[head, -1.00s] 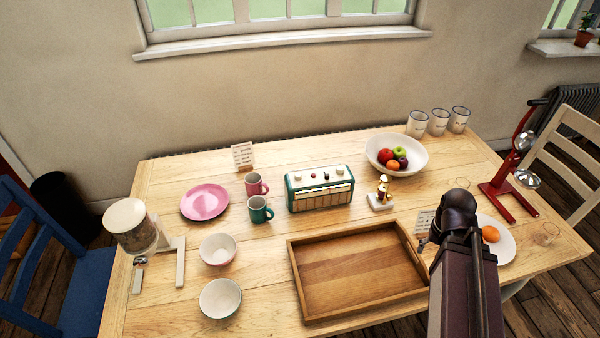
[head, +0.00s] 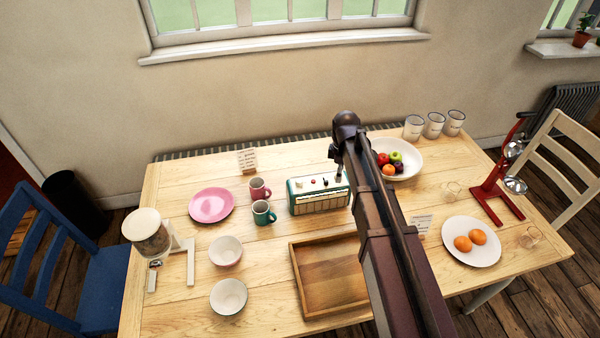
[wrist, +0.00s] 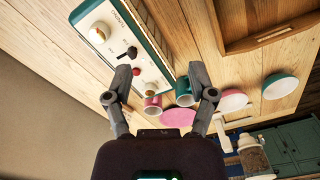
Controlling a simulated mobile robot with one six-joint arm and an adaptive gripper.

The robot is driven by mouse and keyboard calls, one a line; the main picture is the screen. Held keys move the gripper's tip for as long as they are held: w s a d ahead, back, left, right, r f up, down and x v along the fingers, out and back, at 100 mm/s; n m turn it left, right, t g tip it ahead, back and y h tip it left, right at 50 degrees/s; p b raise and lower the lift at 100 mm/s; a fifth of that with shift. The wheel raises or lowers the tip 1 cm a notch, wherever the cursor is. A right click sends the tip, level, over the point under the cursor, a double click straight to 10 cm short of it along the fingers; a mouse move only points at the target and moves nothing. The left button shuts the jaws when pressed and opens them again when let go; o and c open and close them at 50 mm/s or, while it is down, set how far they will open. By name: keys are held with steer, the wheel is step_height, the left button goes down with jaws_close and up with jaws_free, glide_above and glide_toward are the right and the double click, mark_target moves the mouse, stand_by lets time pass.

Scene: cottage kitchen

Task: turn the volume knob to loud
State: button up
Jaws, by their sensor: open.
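The cream and green radio (head: 318,202) stands on the table in the head view, its controls on the top panel. In the wrist view the radio (wrist: 75,45) shows a large cream knob (wrist: 98,33), a black lever (wrist: 128,52), a red button (wrist: 136,71) and a second cream knob (wrist: 150,87).
Pink (head: 259,190) and green (head: 263,212) mugs stand left of the radio. A fruit bowl (head: 412,158) is to its right, close behind my arm. A wooden tray (head: 297,283) lies in front, partly hidden by my arm. The table's left back is fairly clear.

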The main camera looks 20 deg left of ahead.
mark_target(299, 181)
steer(key=a+r+n+p, duration=0.1)
steer(key=a+r+n, duration=0.1)
steer(key=a, duration=0.5)
steer(key=w+a+r+n+p, duration=0.1)
steer(key=a+n, duration=0.4)
steer(key=a, duration=0.2)
steer(key=shift+w+a+r+p, duration=0.15)
steer(key=shift+w+r+p, duration=0.05)
steer(key=shift+r+p, duration=0.2)
steer(key=shift+f, duration=0.15)
step_height(299, 181, down, 14)
steer(key=b, duration=1.3)
steer(key=shift+r+b, duration=0.2)
steer(key=shift+b, duration=0.2)
jaws_close()
